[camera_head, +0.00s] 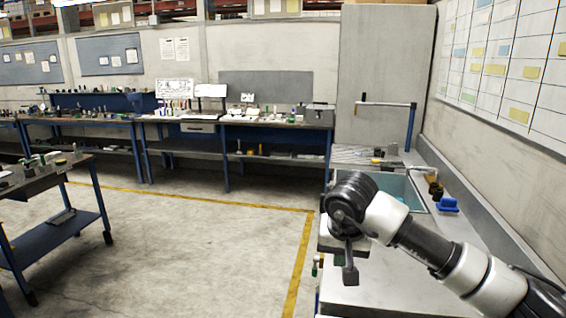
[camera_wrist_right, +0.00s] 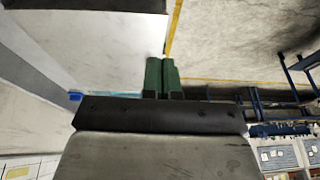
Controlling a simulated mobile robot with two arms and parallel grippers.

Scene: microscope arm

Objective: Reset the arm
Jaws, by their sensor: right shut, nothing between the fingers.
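My right arm reaches in from the lower right of the head view, bent at a black wrist joint over the pale bench. My right gripper (camera_head: 315,266) is partly hidden behind the wrist, with its small green fingertips near the bench's left edge. In the right wrist view the two green fingers (camera_wrist_right: 160,78) lie side by side, shut and empty. A dark stalk with a block hangs below the wrist joint. My left gripper is in neither view. No microscope can be made out.
Blue-legged workbenches (camera_head: 225,122) line the back wall. A table (camera_head: 40,178) stands at left. The middle floor (camera_head: 190,240) is clear.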

